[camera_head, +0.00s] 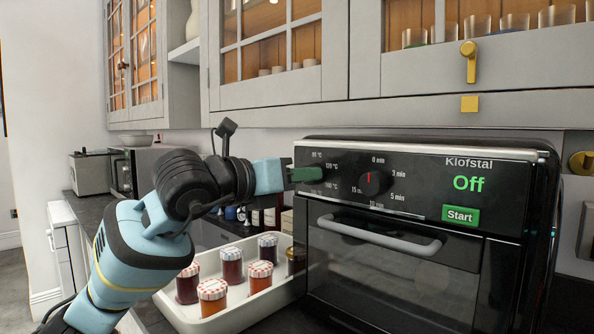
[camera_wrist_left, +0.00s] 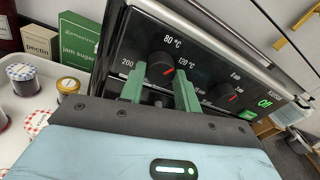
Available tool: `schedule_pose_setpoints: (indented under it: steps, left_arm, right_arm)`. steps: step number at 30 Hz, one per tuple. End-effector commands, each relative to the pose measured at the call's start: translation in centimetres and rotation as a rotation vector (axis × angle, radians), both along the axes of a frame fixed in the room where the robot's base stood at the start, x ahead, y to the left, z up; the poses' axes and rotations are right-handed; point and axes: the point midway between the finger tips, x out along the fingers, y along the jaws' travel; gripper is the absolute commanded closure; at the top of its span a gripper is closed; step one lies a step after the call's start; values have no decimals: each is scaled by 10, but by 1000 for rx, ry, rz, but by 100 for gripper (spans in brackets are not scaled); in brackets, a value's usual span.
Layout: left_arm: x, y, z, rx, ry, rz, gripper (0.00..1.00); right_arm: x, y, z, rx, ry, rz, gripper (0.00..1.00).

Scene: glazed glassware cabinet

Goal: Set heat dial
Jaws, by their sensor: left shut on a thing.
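The black oven (camera_head: 400,240) has a heat dial on the left of its front panel. My left gripper (camera_head: 305,174) is at this dial and hides it in the head view. In the left wrist view the heat dial (camera_wrist_left: 157,66) sits between my two green fingers (camera_wrist_left: 158,88), which are shut on it. Its red mark points up and right, roughly towards the 120 °C label; the exact setting is hard to tell. The time dial (camera_head: 375,183) stands to its right, its red mark near upright. The display (camera_head: 468,183) reads "Off", above a green Start button (camera_head: 460,215). My right gripper is not in view.
A white tray (camera_head: 235,318) with several jam jars stands left of the oven, below my left arm. Boxes, including a green jam sugar box (camera_wrist_left: 80,38), stand behind it. Glazed cabinets (camera_head: 270,55) hang above. The oven's door handle (camera_head: 380,237) sticks out below the dials.

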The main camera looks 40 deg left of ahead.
Motion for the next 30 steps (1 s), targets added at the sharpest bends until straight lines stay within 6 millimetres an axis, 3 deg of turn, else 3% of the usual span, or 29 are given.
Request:
schedule_pose_setpoints:
  steps: [30]
  left_arm:
    - [0,-2,2,963,-76,0,90]
  right_arm:
    - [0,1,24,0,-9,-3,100]
